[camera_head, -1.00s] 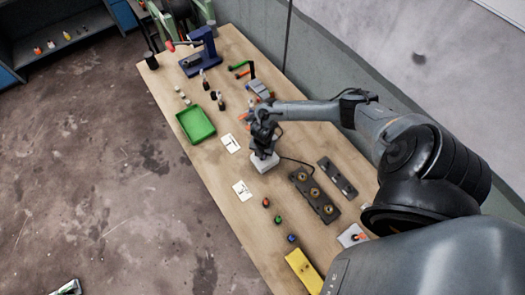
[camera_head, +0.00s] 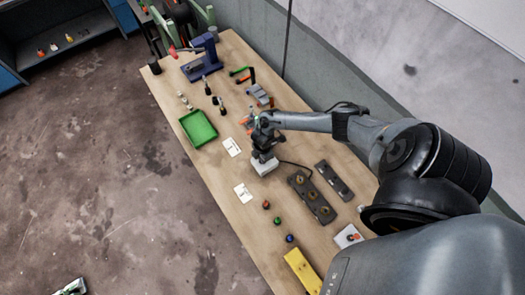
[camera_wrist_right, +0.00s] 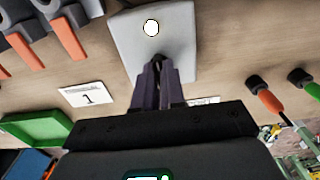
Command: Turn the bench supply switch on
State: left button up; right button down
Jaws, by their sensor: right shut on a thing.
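The bench supply is a pale grey box (camera_head: 265,167) with a dark cable, standing upright on the wooden bench. In the right wrist view, its top face (camera_wrist_right: 178,22) has a bright white round spot (camera_wrist_right: 151,28). My right gripper (camera_head: 262,150) is above the box, pointing down. In the right wrist view its two dark fingers (camera_wrist_right: 158,66) are close together at the box's face, shut on a small part there, which I take to be the switch. The fingers hide the switch, so its position cannot be told. My left gripper is not in view.
A dark block with round brass parts (camera_head: 312,198) lies right of the box. Numbered cards (camera_head: 243,192), a green tray (camera_head: 198,127) and small coloured buttons (camera_head: 277,221) lie around it. A yellow piece (camera_head: 303,270) lies near the front. Orange-handled parts (camera_wrist_right: 65,40) show in the wrist view.

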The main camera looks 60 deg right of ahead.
dwell(0.4)
jog(key=c, duration=1.2)
grip_release()
jog(key=shift+r, duration=0.1)
notch_tip(320, 180, up, 11)
jog(key=shift+f+p, duration=0.15)
jog(key=shift+p, duration=0.15)
